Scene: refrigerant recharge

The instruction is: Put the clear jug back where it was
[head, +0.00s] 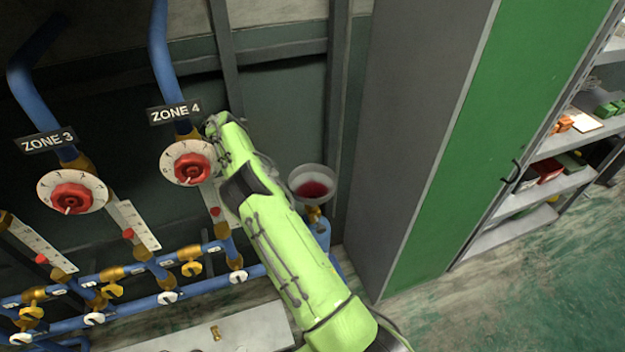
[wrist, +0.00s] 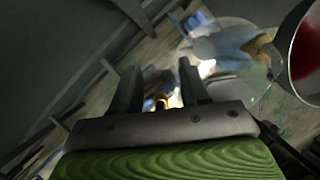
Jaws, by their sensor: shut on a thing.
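My gripper (wrist: 160,82) shows in the wrist view with its two dark fingers a little apart, shut on the clear jug. The jug (wrist: 235,38) is see-through and hard to make out; its faint curved outline and bright glints show just right of the fingers. Which part of it the fingers hold cannot be told. In the head view my green arm reaches up toward the Zone 4 dial, and the gripper and jug are hidden there. A round funnel (head: 313,184) with red liquid stands right of my arm. It also shows close to the jug in the wrist view (wrist: 308,45).
The Zone 4 dial (head: 190,168) and Zone 3 dial (head: 72,190) sit on blue pipes at left. Brass valves (head: 190,260) line the lower pipes. A pale bench top (head: 180,335) lies below. A grey and green cabinet (head: 420,130) stands at right, beside open shelves.

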